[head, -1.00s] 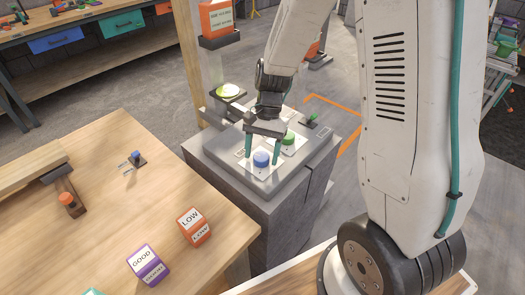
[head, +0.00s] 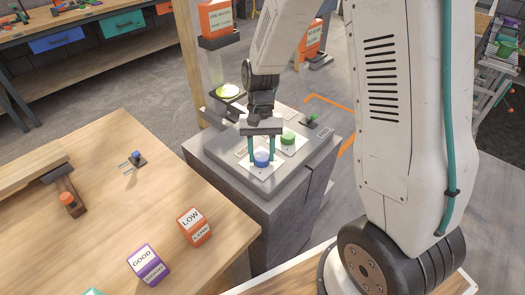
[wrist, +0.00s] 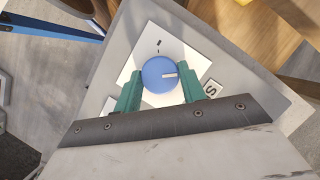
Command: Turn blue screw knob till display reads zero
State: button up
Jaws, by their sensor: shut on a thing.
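The blue screw knob (head: 261,159) sits on a white plate on top of a grey pedestal (head: 222,152). In the wrist view the blue knob (wrist: 161,76) is round with a white pointer mark aimed to the right. My gripper (head: 262,158) reaches down over the knob with its two teal fingers. In the wrist view my gripper (wrist: 164,92) has one finger on each side of the knob, shut on it. I cannot make out a numeric display reading.
A green knob (head: 288,137) and a small green-tipped lever (head: 312,119) stand close behind on the same pedestal. A yellow-green lit disc (head: 229,91) and an orange sign (head: 216,17) are behind. A wooden table with an orange LOW block (head: 193,227) and a purple GOOD block (head: 147,265) is at left.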

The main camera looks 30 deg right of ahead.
jog(key=n+h, duration=0.1)
jog(key=n, duration=0.3)
jog(key=shift+w+a+n+h, duration=0.1)
jog(key=shift+a+n+h, duration=0.05)
jog(key=shift+n+h, duration=0.2)
jog(key=shift+a+n+h, duration=0.1)
jog(key=shift+n+h, duration=0.95)
jog(key=shift+n, duration=1.4)
jog(key=o, duration=1)
jog(key=shift+c, duration=0.2)
jog(key=shift+r, duration=0.1)
jog(key=v, duration=0.7)
jog(key=shift+r, duration=0.35)
